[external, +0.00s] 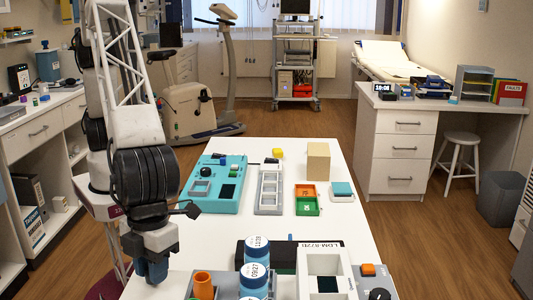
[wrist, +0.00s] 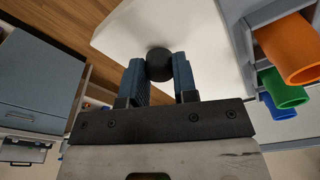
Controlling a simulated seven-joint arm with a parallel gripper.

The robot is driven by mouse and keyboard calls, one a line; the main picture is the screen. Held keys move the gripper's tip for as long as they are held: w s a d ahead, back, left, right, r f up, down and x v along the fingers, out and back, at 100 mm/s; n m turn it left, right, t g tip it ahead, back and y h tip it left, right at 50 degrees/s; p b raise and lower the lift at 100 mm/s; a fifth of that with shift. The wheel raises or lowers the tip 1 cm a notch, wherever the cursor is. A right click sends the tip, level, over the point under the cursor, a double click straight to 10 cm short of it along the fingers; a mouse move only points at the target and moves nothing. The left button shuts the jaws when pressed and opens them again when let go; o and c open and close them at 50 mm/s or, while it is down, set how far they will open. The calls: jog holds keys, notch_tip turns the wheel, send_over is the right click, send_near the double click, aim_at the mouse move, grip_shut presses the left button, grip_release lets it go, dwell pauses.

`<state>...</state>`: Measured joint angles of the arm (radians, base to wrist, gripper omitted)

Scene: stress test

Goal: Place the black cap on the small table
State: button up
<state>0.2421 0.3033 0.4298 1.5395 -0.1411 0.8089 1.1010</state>
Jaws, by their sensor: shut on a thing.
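My gripper (external: 155,272) is low at the front left of the external view, by the left edge of the long white table (external: 235,228). In the wrist view my gripper (wrist: 158,75) has its two blue fingers closed on a round black cap (wrist: 159,62). The cap sits between the fingertips, with the white tabletop (wrist: 200,30) behind it. The cap cannot be made out in the external view. I cannot tell for sure which surface is the small table.
A teal panel (external: 216,185), a grey tray (external: 270,190), a tan block (external: 318,161) and green bin (external: 306,206) lie farther back. Bare tabletop lies between.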

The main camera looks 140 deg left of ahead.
jog(key=shift+f, duration=0.55)
jog(key=shift+f, duration=0.15)
jog(key=o, duration=0.9)
jog(key=r, duration=0.4)
jog(key=a+r, duration=0.1)
jog(key=r, duration=0.7)
jog(key=shift+s+a+r, duration=0.15)
jog(key=shift+s+a, duration=0.05)
jog(key=shift+s, duration=0.05)
